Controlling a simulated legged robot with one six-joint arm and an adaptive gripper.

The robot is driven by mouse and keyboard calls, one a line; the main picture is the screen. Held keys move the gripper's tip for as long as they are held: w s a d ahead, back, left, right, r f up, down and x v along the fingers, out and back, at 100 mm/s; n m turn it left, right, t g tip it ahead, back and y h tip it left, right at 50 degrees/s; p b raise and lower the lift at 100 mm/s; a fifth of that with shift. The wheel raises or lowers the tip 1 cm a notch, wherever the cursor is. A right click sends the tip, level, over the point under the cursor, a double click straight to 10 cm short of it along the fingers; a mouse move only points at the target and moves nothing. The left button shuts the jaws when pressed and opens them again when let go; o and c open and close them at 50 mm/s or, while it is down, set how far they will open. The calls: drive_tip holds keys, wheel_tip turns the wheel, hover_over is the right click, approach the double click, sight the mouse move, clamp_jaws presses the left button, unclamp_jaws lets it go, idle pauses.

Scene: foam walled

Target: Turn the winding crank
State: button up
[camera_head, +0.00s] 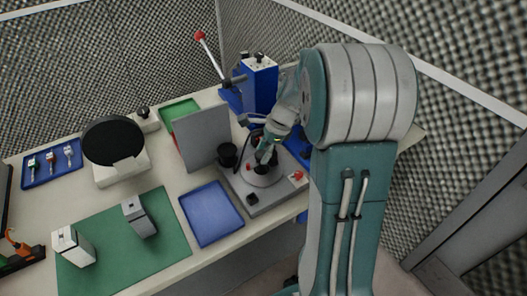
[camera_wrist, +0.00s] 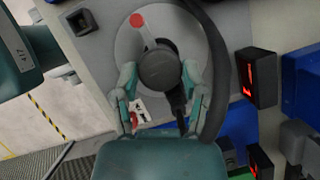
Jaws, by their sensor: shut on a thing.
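The winding crank unit has a grey base plate (camera_head: 235,190) at the right end of the table. A pale round disc (camera_wrist: 130,45) with a red dot (camera_wrist: 137,20) lies on it. A dark round knob (camera_wrist: 160,68) stands over the disc in the wrist view. My gripper (camera_head: 264,156) is down at the disc from above. In the wrist view its two fingers (camera_wrist: 159,78) are closed on opposite sides of the knob. A thick black curved piece (camera_wrist: 218,65) passes beside the right finger. The arm holding the knob is mostly hidden by my gripper.
A grey upright panel (camera_head: 203,137) and a black cup (camera_head: 227,154) stand close left of the gripper. A blue machine (camera_head: 258,85) with a red-tipped lever (camera_head: 199,37) stands behind. A blue tray (camera_head: 211,213) lies in front. Foam walls close the back and right.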

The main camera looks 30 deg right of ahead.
drive_tip(key=shift+a+m+t+h, duration=0.1)
drive_tip(key=shift+m+t+h, duration=0.35)
drive_tip(key=shift+m, duration=1.1)
drive_tip(key=shift+m+t+h, duration=0.25)
drive_tip(key=shift+m+t, duration=0.4)
drive_tip(key=shift+m, duration=0.9)
drive_tip(key=shift+a+m+t+h, duration=0.1)
drive_tip(key=shift+m+t+h, duration=0.3)
drive_tip(key=shift+m, duration=1.05)
drive_tip(key=shift+m+t+h, duration=0.1)
drive_tip(key=shift+m+h, duration=0.5)
drive_tip(key=shift+m, duration=0.85)
drive_tip(key=shift+m, duration=0.4)
drive_tip(key=o, duration=1.1)
drive_tip(key=v, duration=1.2)
drive_tip(key=shift+a, duration=0.2)
